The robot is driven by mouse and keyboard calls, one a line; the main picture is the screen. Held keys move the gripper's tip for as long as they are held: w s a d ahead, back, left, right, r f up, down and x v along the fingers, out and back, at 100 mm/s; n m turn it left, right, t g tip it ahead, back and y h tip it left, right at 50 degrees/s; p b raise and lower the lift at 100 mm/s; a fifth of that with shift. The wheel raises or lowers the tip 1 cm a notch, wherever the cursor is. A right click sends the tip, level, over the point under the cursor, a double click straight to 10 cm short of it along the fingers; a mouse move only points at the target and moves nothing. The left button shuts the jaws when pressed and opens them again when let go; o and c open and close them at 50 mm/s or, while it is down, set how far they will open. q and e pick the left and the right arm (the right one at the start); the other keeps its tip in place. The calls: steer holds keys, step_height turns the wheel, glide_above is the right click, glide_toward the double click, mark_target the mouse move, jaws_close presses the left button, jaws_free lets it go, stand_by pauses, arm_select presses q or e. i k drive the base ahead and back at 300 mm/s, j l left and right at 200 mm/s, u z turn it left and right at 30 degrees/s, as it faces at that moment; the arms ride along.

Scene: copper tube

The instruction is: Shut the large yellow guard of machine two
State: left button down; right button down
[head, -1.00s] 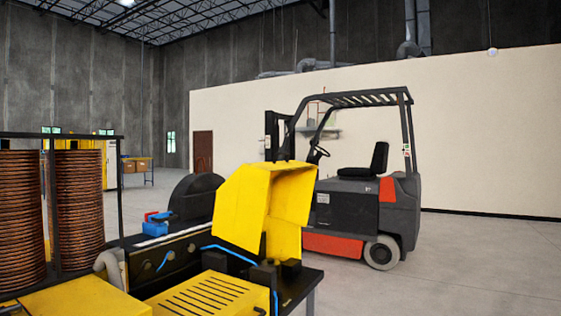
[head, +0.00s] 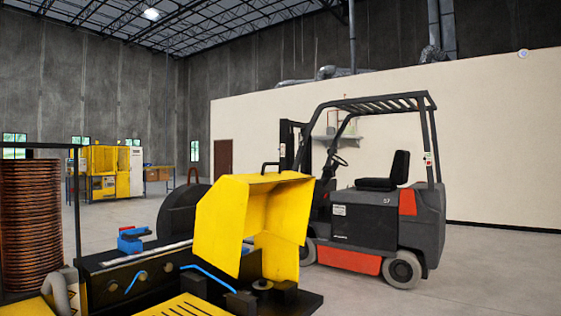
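The large yellow guard (head: 225,219) stands raised on the black machine (head: 115,282) in the lower middle of the head view. Its open hollow side faces right, and dark machine parts show beneath and beside it. A slotted yellow plate (head: 187,306) lies on the machine in front of the guard, cut off by the bottom edge. Neither of my grippers is in view, and nothing touches the guard.
A coil of copper tube (head: 30,225) stands in a black frame at the left. A forklift (head: 375,225) is parked behind the guard to the right. A yellow machine (head: 104,172) stands far back left. The floor (head: 490,275) at the right is clear.

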mark_target(237, 207)
steer(key=i+l, duration=0.35)
steer(key=l, duration=0.15)
steer(key=i+l, duration=0.35)
steer(key=l, duration=0.15)
